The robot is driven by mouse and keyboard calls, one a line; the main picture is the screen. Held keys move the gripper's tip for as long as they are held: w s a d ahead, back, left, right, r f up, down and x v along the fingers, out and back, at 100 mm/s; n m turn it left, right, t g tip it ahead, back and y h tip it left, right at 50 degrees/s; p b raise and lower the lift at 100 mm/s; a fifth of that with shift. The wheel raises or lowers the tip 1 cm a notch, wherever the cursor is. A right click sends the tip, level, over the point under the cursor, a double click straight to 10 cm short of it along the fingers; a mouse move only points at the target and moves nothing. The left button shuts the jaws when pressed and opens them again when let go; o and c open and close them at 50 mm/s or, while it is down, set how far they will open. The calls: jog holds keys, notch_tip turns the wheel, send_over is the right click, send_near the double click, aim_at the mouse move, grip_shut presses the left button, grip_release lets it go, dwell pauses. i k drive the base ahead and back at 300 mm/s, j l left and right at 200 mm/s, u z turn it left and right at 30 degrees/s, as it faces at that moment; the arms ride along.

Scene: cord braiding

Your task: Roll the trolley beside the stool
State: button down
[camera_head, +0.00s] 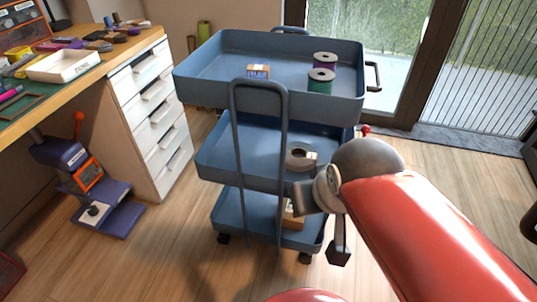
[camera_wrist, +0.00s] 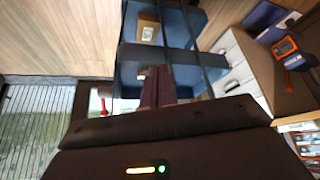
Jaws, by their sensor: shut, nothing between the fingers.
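The blue three-tier trolley (camera_head: 205,88) stands on the wooden floor in the middle of the head view, with a tubular handle (camera_head: 260,84) on its near side. Its blue trays also show, turned sideways, in the wrist view (camera_wrist: 181,28). My gripper (camera_wrist: 158,72) is shut and empty, its fingers pointing at the trolley. In the head view my wrist covers the lower right part of the trolley. I cannot tell whether the gripper touches it. No stool can be made out.
A workbench with white drawers (camera_head: 152,110) stands left of the trolley. A purple device (camera_head: 103,208) sits on the floor before it. Green (camera_head: 320,82) and purple spools and a small box (camera_head: 258,71) lie in the top tray.

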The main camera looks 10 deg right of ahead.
aim_at(244, 152)
jog(key=k+l+u, duration=0.1)
jog(key=l+u, duration=0.2)
jog(key=k+l+u, duration=0.15)
jog(key=l+u, duration=0.15)
jog(key=k+l+u, duration=0.3)
jog(key=l, duration=0.15)
jog(key=i, duration=0.1)
